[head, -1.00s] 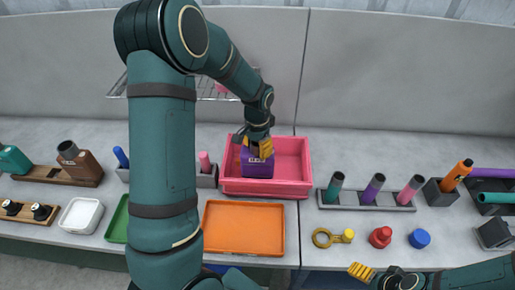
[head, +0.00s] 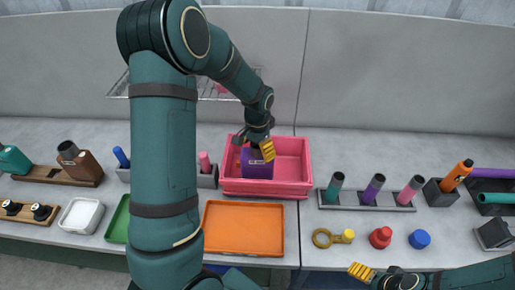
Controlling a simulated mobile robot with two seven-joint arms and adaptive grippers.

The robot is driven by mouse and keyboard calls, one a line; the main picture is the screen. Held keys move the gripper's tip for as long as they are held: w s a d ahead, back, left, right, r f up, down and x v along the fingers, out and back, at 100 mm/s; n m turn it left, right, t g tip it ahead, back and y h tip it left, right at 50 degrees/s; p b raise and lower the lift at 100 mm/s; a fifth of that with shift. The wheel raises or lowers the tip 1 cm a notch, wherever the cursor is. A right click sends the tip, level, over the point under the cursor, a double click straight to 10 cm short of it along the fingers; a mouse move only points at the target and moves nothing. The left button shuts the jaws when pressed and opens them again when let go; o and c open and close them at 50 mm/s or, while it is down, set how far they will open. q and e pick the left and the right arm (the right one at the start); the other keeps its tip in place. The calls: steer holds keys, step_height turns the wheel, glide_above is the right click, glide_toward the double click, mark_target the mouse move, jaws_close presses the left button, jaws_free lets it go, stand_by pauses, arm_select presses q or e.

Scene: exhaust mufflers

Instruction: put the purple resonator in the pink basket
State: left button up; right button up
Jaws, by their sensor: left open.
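The purple resonator (head: 257,165) stands in the left part of the pink basket (head: 293,187), a box with a label near its top. My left gripper (head: 254,148) is open, with its yellow fingers around the dark top of the resonator or just above it. Whether the fingers touch it cannot be told. My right gripper (head: 361,271) is at the bottom edge of the view, away from the basket, with yellow fingertips showing. Its jaw opening cannot be made out.
An orange tray (head: 244,229) lies in front of the basket. A grey rack (head: 370,205) with coloured tubes is to its right. A wire shelf (head: 222,92) stands behind.

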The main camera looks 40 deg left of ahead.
arm_select(q)
step_height(320, 180, up, 12)
stand_by(0.4)
steer(key=shift+f, duration=0.15)
stand_by(0.3)
